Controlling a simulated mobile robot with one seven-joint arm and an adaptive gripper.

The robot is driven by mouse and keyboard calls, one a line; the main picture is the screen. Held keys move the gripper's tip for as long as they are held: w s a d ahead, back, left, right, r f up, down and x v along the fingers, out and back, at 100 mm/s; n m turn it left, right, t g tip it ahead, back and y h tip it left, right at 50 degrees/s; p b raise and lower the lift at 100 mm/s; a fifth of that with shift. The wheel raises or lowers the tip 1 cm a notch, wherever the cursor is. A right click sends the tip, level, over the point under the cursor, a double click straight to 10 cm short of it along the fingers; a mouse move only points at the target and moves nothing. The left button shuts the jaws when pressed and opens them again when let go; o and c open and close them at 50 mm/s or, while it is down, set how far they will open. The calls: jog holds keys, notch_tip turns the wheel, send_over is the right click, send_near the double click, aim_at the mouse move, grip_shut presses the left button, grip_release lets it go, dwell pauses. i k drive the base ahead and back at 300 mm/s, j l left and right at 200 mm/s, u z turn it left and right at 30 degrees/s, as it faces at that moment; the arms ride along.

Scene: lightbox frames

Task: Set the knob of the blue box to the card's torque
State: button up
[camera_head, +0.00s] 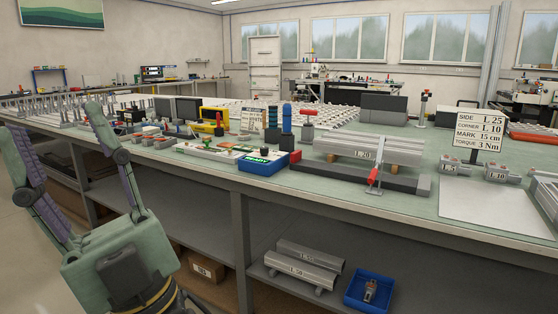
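A blue box (262,167) with a green label reading "READY" sits near the front edge of the bench, left of centre. I cannot make out its knob or setting at this size. The card (481,130) stands on a post at the right of the bench. It reads SIDE L 25, CORNER L 10, MARK 15 cm, TORQUE 3 Nm. My gripper (52,118) is at the left in front of the bench, fingers pointing up and spread wide. It is empty and well apart from the blue box.
A red-handled clamp (374,177) and a grey profile marked L 20 (365,155) lie right of the blue box. Upright tools (286,119) stand behind it. A pale plate (500,213) lies at the right. A blue bin (368,292) sits on the lower shelf.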

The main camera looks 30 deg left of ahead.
aim_at(264, 151)
jog(key=i+u, duration=0.2)
jog(key=u, duration=0.3)
jog(key=i+u, duration=0.2)
jog(key=u, duration=0.3)
jog(key=i+u, duration=0.2)
jog(key=u, duration=0.3)
jog(key=i+l+u, duration=0.2)
jog(key=i+l, duration=0.25)
jog(key=i+l+u, duration=0.2)
jog(key=i+l, duration=0.2)
jog(key=l, duration=0.15)
jog(key=i+l, duration=0.4)
jog(key=l, duration=0.15)
